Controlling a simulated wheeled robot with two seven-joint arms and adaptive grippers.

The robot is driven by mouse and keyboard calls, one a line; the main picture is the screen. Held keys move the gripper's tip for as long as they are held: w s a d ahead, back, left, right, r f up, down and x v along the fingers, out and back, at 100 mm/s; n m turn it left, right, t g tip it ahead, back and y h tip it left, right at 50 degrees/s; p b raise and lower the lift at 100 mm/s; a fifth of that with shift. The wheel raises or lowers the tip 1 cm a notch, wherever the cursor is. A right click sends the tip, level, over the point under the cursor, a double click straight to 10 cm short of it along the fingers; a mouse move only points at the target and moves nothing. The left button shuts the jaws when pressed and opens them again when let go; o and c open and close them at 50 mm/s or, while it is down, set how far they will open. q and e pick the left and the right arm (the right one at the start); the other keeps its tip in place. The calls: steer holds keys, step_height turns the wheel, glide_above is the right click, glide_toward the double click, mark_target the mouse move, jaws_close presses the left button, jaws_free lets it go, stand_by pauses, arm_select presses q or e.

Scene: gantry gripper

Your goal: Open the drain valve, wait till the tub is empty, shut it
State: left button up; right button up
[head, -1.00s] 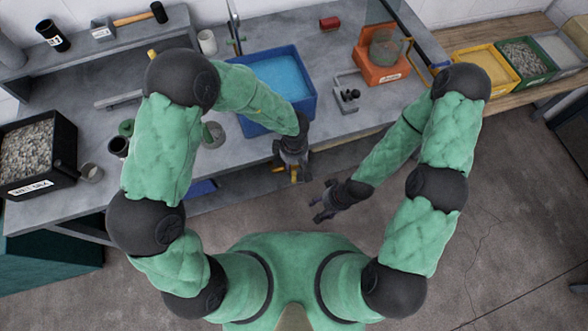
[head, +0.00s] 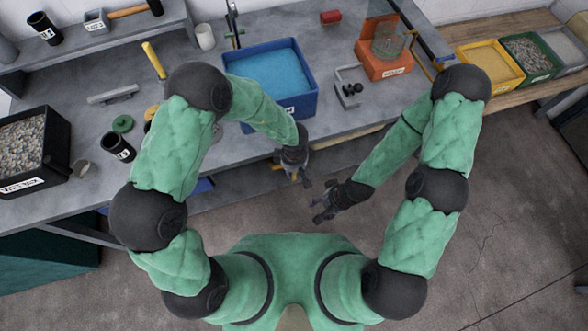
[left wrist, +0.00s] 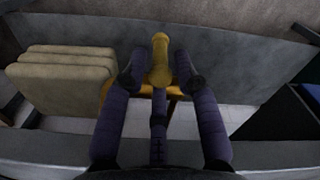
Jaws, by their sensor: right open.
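The blue tub (head: 309,95) stands on the bench and holds light blue water; I cannot tell its depth. A yellow handle (left wrist: 160,60), which looks like the drain valve's, stands between the fingertips of my left gripper (left wrist: 160,72) in the left wrist view. An orange-yellow bar (left wrist: 118,92) lies behind it. In the head view my left gripper (head: 303,181) is below the bench's front edge, under the tub, with a bit of yellow (head: 277,167) beside it. Whether its fingers press on the handle is unclear. My right gripper (head: 322,212) is open and empty, lower right of the left one.
A black bin of gravel (head: 62,150) stands at the bench's left end. A small metal clamp-like stand (head: 350,88) and an orange device (head: 385,66) are right of the tub. Trays of material (head: 490,62) line the right wall. Tan stacked pads (left wrist: 60,78) lie left of the handle.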

arm_select(q)
jaws_close()
steer(key=shift+a, duration=0.1)
steer(key=shift+s+a+h+p, duration=0.2)
steer(key=shift+h+p, duration=0.1)
steer(key=shift+h, duration=0.4)
steer(key=shift+s+a+f+t+h+b, duration=0.15)
steer(key=shift+a+f+t+h+b, duration=0.65)
steer(key=shift+h+b, duration=2.5)
steer(key=shift+s+a+f+t+h+b, duration=0.2)
steer(key=shift+f+t+h+b, duration=0.85)
steer(key=shift+b, duration=3.6)
steer(key=shift+s+a+f+t+h+b, duration=0.15)
steer(key=shift+a+t+h+b, duration=0.65)
steer(key=shift+h+b, duration=2.95)
steer(key=shift+d+f, duration=0.1)
steer(key=shift+d, duration=0.1)
